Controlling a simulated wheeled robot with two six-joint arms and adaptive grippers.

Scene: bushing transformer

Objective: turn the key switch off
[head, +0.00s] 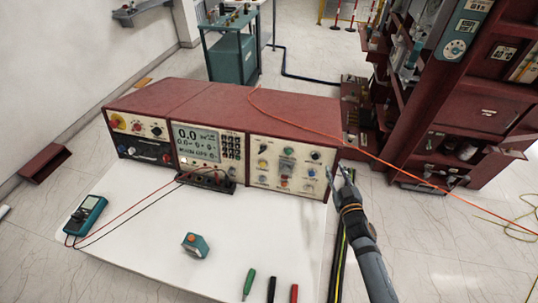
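A long red-topped control console (215,100) stands at the back of the white table. Its right panel (289,163) carries several knobs, buttons and a grey block in the middle. Its left panel (137,126) has a red and yellow button and dark knobs. I cannot tell at this size which of these is the key switch, nor its position. My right gripper (339,176) is just right of the right panel, near the console's right end. Its fingertips look apart, with nothing seen between them. My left gripper is not in view.
A teal multimeter (86,215) with red and black leads lies at left. A small teal box (195,245) and several coloured-handled tools (271,289) lie in front. An orange cable (375,157) crosses the console top towards red shelving (470,110). The table's middle is mostly clear.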

